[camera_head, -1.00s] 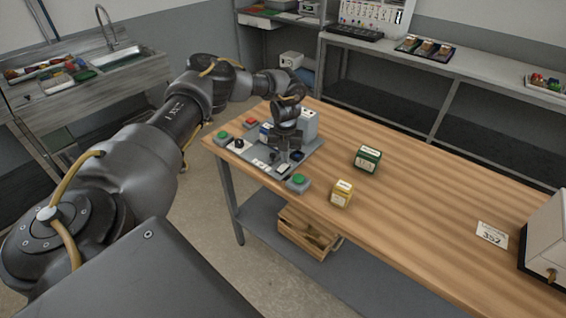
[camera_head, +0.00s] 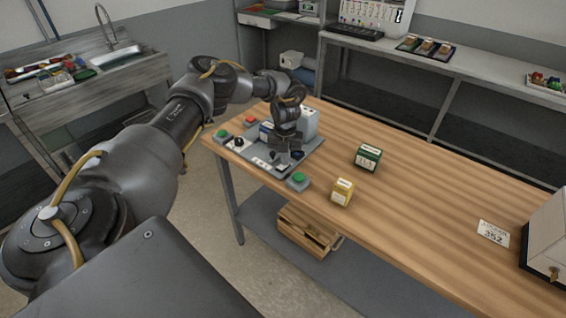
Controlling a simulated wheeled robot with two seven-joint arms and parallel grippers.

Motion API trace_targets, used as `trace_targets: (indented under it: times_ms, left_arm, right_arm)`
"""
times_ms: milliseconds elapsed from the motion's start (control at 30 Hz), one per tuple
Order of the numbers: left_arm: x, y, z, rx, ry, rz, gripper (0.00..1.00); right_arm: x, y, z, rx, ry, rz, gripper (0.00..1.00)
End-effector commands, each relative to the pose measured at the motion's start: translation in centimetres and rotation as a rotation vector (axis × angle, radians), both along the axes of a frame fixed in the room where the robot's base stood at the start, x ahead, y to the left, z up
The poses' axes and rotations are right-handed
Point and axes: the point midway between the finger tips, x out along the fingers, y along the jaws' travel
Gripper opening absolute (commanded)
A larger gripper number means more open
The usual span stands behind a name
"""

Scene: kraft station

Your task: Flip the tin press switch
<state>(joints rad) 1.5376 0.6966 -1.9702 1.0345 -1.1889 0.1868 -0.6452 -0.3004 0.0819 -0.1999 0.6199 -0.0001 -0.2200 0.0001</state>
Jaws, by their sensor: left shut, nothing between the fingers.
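The tin press (camera_head: 245,157) is a grey base plate with controls at the left end of the wooden table. It carries a green button (camera_head: 222,134) at the left, a red button (camera_head: 250,121) at the back, a black knob (camera_head: 239,142) and a white labelled strip (camera_head: 262,164). Another green button (camera_head: 298,178) sits at its front right corner. My left gripper (camera_head: 283,160) points down over the right part of the plate, shut and empty. It hides part of the panel, and I cannot tell which small part is the switch or whether the fingers touch it. My right gripper is not in view.
A green tin (camera_head: 368,158) and a yellow tin (camera_head: 342,192) stand right of the press. A card marked 352 (camera_head: 493,233) and a pale box (camera_head: 546,240) are at the table's right end. A wooden crate (camera_head: 306,232) is below. The table's middle is clear.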

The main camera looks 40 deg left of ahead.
Motion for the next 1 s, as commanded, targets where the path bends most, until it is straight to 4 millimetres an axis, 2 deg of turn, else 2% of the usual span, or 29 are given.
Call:
trace_targets:
  times_ms: [167,900,1000]
  left_arm:
    - [-0.1,0.0,0.4,0.0,0.004,-0.001,0.0]
    - [-0.1,0.0,6.7,0.0,0.002,-0.001,0.0]
    - [-0.1,0.0,7.0,0.0,0.002,-0.001,0.0]
  right_arm:
    - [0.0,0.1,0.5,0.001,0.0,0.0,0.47]
    - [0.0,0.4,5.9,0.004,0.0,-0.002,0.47]
    - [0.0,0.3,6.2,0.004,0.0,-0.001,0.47]
